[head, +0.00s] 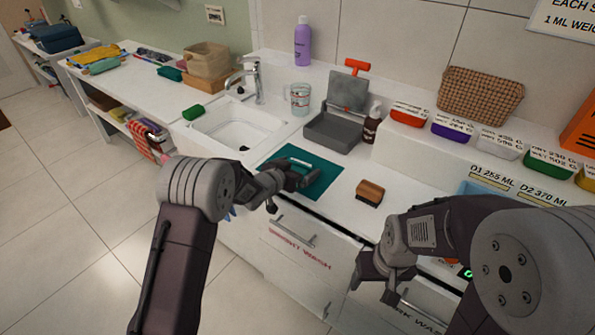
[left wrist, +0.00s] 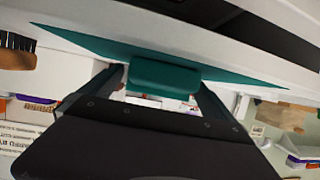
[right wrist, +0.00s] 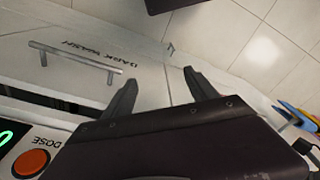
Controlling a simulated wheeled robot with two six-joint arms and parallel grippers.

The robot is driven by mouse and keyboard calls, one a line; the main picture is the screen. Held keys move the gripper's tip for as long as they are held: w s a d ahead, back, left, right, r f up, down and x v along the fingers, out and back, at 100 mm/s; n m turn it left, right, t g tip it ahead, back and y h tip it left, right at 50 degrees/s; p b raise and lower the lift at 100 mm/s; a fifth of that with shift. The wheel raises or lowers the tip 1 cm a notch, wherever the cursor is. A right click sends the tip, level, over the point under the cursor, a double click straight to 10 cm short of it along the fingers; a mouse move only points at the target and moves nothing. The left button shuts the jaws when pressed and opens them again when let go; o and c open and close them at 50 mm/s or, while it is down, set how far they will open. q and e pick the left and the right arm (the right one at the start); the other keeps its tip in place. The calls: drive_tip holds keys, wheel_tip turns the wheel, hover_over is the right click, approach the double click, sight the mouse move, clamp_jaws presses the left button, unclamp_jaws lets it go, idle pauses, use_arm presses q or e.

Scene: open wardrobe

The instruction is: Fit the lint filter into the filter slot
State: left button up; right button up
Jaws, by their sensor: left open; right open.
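A flat teal panel (head: 325,178), apparently the lint filter, lies on the white counter near its front edge. A raised teal grip (left wrist: 165,76) shows on it in the left wrist view. My left gripper (head: 312,172) is open at the panel, its fingers on either side of the grip; I cannot tell whether they touch it. My right gripper (head: 380,285) is open and empty, low in front of the drawer fronts. It also shows in the right wrist view (right wrist: 160,90). I cannot identify the filter slot with certainty.
A wooden brush (head: 369,193) lies right of the panel. Behind are a grey tray with raised lid (head: 331,133), a dark bottle (head: 372,125) and a glass cup (head: 299,98). A sink (head: 235,128) is left. Drawer handles (head: 295,232) project at the front.

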sight(298, 166)
use_arm(q)
drive_tip(key=shift+w+d+f, duration=0.1)
drive_tip(key=shift+w, duration=0.05)
drive_tip(key=shift+c, duration=0.9)
drive_tip(key=c, duration=1.3)
wheel_tip(298, 166, up, 5)
drive_tip(key=shift+f+p, duration=0.1)
drive_tip(key=shift+p, duration=0.55)
drive_tip(key=s+d+r, duration=0.2)
drive_tip(key=d, duration=0.1)
drive_tip(key=s+d+r+b, duration=0.1)
drive_tip(key=s+d+r, duration=0.1)
drive_tip(key=s+d, duration=0.1)
drive_tip(key=s+d+r, duration=0.2)
drive_tip(key=d, duration=0.1)
drive_tip(key=shift+s+r, duration=0.15)
drive_tip(key=shift+s, duration=0.2)
